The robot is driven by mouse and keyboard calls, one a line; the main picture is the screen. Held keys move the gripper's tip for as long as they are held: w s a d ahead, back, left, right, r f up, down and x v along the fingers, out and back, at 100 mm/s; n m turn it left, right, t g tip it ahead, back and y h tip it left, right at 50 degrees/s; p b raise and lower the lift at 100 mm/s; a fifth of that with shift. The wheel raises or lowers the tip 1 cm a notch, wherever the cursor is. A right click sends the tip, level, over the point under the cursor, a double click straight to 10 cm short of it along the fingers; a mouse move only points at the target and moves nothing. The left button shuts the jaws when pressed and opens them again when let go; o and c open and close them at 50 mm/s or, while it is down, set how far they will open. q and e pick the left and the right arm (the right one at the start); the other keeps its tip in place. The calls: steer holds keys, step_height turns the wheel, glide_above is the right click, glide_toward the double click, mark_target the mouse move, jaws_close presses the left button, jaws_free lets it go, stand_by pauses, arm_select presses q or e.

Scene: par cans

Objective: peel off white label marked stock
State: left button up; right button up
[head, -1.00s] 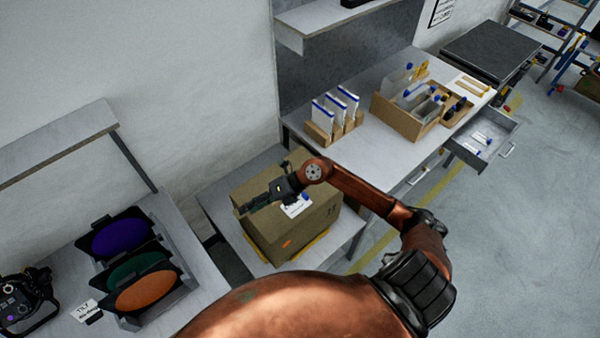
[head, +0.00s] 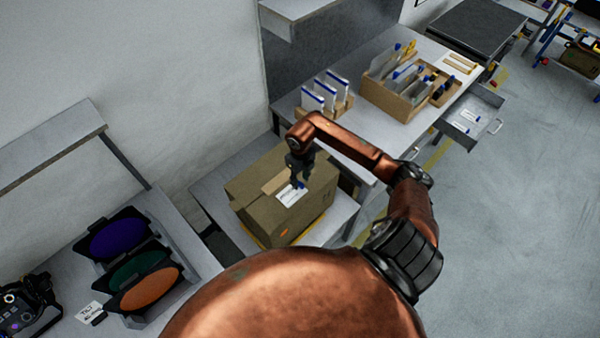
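The cardboard box (head: 262,215) stands on a low grey table in the middle of the head view. A white label (head: 288,197) with dark print, too small to read, lies flat on its top. A small blue tab (head: 302,185) shows at the label's right end. My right gripper (head: 300,184) points down over that end, its fingertips at or just above the blue tab. The fingers are dark and small, so I cannot tell whether they are open or touching the tab. My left gripper is not in view.
A bench (head: 290,112) behind holds a rack of white cards (head: 318,97) and a wooden organiser (head: 385,98). An open drawer (head: 468,120) juts out at right. Coloured filters (head: 140,262) and a small white card (head: 89,312) lie at lower left. Floor at right is clear.

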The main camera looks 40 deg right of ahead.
steer(key=shift+f, duration=0.8)
steer(key=shift+c, duration=0.4)
jaws_close()
